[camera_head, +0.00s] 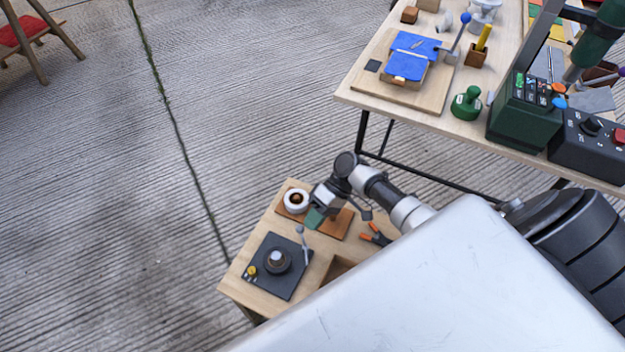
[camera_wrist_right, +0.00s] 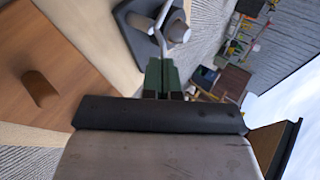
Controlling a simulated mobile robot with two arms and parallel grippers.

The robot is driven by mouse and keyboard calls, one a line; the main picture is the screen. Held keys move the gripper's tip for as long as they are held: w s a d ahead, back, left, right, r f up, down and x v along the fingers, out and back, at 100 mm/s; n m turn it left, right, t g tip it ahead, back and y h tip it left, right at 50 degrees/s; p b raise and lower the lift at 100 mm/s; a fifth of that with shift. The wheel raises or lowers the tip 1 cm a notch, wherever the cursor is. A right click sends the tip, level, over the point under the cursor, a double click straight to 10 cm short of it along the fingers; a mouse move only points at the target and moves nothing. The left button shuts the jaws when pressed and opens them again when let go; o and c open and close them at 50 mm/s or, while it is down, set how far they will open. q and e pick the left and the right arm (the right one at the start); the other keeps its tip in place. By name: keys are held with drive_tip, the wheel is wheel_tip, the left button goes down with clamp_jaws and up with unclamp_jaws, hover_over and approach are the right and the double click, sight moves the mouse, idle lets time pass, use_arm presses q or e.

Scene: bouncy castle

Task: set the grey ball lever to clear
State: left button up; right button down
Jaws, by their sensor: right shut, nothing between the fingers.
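The grey ball lever (camera_head: 302,245) stands at the right side of a dark square plate (camera_head: 262,278) on the small wooden table. Its rod leans slightly, with the ball on top. A round grey knob is in the plate's middle. No marking for clear is readable. My right gripper (camera_head: 314,218) is above the same table, just beyond the lever, apart from it in the head view. Its green fingers (camera_wrist_right: 161,76) are shut and empty. In the right wrist view the dark plate (camera_wrist_right: 137,22) and pale fittings lie just past the fingertips. My left gripper is not in view.
A white ring-shaped thing (camera_head: 296,200) and a brown board (camera_head: 335,222) are on the small table, with an orange-handled tool (camera_head: 375,235) to the right. A larger table (camera_head: 350,92) at upper right holds a blue-ball lever (camera_head: 457,34) and a green machine (camera_head: 522,112).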

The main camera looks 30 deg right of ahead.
use_arm(q)
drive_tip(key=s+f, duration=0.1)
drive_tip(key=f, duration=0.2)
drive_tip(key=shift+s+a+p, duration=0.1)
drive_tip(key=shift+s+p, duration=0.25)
drive_tip(key=shift+p, duration=0.05)
use_arm(e)
drive_tip(key=v, duration=1)
drive_tip(key=shift+r, duration=0.2)
drive_tip(key=shift+d, duration=0.1)
